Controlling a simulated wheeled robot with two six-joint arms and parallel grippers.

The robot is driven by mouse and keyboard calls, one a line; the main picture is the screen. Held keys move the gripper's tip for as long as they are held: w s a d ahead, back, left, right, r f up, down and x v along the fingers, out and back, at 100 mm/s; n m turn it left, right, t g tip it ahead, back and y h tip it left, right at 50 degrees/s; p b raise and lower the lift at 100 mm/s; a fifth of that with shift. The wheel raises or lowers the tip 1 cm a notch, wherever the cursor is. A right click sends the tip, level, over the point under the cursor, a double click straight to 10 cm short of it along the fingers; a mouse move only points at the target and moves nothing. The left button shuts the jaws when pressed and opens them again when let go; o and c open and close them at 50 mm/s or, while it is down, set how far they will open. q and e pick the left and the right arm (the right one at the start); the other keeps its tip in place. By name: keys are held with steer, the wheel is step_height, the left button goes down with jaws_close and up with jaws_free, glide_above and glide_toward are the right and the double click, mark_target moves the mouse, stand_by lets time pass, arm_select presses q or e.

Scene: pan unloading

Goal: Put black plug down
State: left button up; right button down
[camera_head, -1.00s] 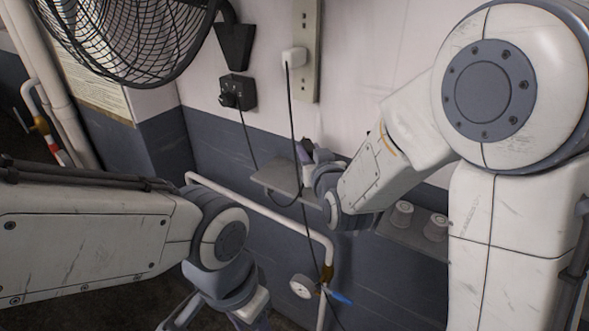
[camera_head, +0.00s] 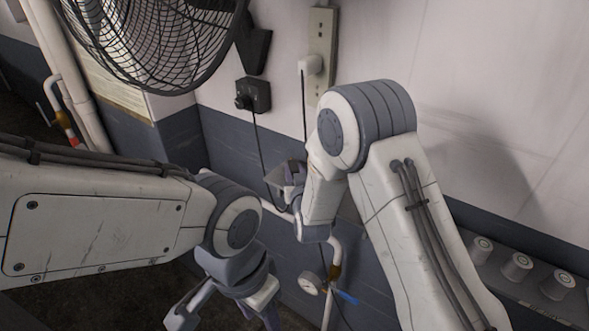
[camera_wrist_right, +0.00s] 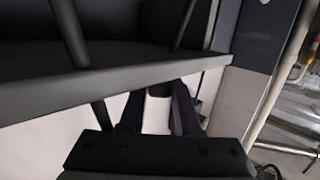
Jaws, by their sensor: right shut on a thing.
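A black plug (camera_head: 243,102) with a dark cable shows at the black wall socket box in the head view. My right gripper (camera_head: 287,178) is lower and to the right of it, near the wall, partly behind my wrist. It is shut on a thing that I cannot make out. In the right wrist view its dark fingers (camera_wrist_right: 158,110) show with a pale patch between them. I cannot tell whether that patch is the held thing or the wall. My left gripper (camera_head: 225,314) is low in the head view, its fingers apart, with nothing seen between them.
The fan (camera_head: 150,40) is at upper left. A white pipe, gauge (camera_head: 310,283) and blue valve handle (camera_head: 346,297) are below. Several pale cylinders (camera_head: 516,266) stand along the wall at right.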

steer(key=shift+f, duration=0.2)
steer(key=c, duration=0.6)
jaws_free()
steer(key=shift+r, duration=0.1)
